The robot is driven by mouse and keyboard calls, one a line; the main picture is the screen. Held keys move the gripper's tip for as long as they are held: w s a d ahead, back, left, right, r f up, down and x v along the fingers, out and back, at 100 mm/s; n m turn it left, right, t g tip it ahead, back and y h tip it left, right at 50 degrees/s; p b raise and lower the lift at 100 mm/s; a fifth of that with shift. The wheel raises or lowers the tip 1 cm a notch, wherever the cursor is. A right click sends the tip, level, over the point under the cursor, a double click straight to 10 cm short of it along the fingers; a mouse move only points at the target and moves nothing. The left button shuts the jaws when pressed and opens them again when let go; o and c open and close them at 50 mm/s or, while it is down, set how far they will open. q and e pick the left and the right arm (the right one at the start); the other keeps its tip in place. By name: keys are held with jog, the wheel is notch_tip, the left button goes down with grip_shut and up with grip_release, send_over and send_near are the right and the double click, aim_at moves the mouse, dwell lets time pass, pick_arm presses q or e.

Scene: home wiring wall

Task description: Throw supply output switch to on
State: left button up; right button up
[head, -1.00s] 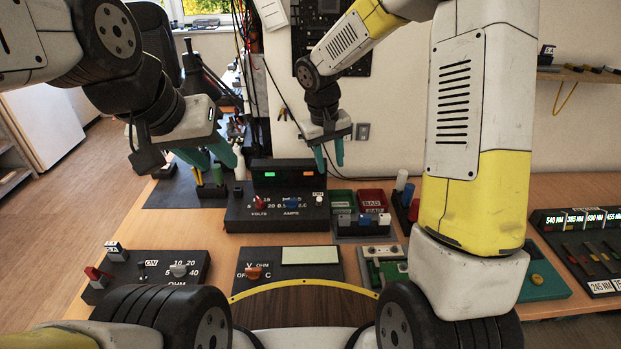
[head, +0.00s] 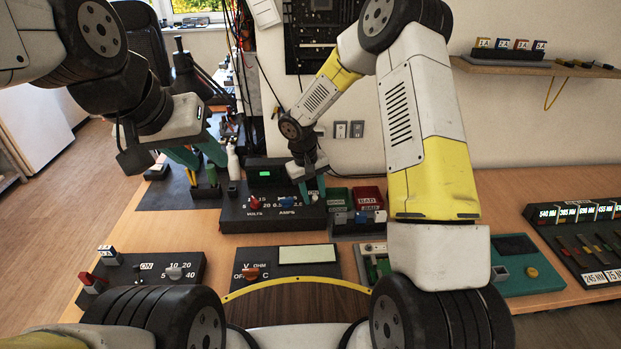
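The supply (head: 240,213) is a black box on the bench with a red VOLTS knob (head: 254,203) and a blue AMPS knob (head: 287,202). A green display (head: 265,174) is lit on its upper part. My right gripper (head: 312,192) points down at the supply's right end, its teal fingers a little apart. The small white output switch there is mostly hidden by these fingers; I cannot tell whether they touch it. My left gripper (head: 203,160) is open and empty, above the bench left of the supply.
Red and green bins (head: 369,197) stand right of the supply. An ohm box (head: 150,270) and a multimeter (head: 265,265) lie in front. A green device (head: 520,265) and a lit wavelength panel (head: 590,240) are at the right. My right forearm spans the middle right.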

jog(key=shift+f, duration=0.1)
jog(key=shift+c, duration=0.3)
grip_shut()
jog(key=shift+w, duration=0.1)
jog(key=w+g, duration=0.1)
jog(key=g, duration=0.2)
jog(key=shift+w, duration=0.35)
jog(key=shift+w+n+g, duration=0.15)
jog(key=shift+w+g, duration=0.25)
jog(key=shift+g, duration=0.5)
jog(key=shift+w+n+g, duration=0.15)
jog(key=shift+w+g, duration=0.2)
jog(key=shift+g, duration=0.55)
jog(key=shift+o, duration=0.3)
grip_release()
